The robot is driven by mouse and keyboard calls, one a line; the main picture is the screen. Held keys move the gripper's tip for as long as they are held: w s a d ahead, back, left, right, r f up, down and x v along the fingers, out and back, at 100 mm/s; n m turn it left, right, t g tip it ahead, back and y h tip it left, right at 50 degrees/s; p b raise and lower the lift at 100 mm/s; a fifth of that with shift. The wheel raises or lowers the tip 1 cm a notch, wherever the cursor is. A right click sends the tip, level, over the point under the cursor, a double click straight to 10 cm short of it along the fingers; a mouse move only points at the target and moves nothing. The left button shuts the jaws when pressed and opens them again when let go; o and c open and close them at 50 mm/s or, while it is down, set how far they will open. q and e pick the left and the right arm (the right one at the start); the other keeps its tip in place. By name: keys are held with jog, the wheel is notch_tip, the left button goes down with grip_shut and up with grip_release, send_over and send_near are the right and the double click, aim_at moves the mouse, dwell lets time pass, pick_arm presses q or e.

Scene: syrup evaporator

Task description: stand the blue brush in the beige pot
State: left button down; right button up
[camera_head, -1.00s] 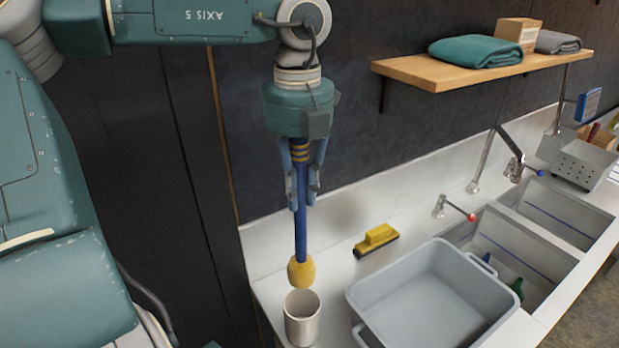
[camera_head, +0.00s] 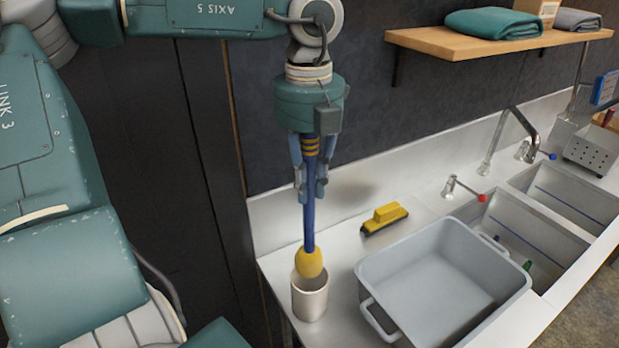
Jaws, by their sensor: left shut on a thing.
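The blue brush (camera_head: 309,213) hangs upright in my left gripper (camera_head: 311,192), its yellow head (camera_head: 309,262) pointing down. The left gripper is shut on its blue handle, which has yellow bands near the top. The beige pot (camera_head: 310,299) stands upright on the counter directly below. The lower end of the yellow head overlaps the pot's mouth in the picture and seems to be at or just inside the rim. The pot's inside is mostly hidden by the head. My right gripper is not in view.
A grey tub (camera_head: 440,285) stands just right of the pot. A yellow-and-black scrubbing brush (camera_head: 384,217) lies behind on the counter (camera_head: 345,250). Sinks and taps (camera_head: 462,189) are further right. A wooden shelf (camera_head: 480,45) with folded cloths is on the wall.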

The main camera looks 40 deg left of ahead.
aim_at(310, 222)
pick_arm(q)
jog(key=shift+w+f+b, duration=0.1)
jog(key=shift+f+b, duration=4.2)
jog(key=shift+f, duration=0.35)
jog(key=c, duration=1.6)
grip_release()
jog(key=shift+o, duration=0.2)
notch_tip(310, 222, up, 12)
jog(key=shift+r, duration=0.1)
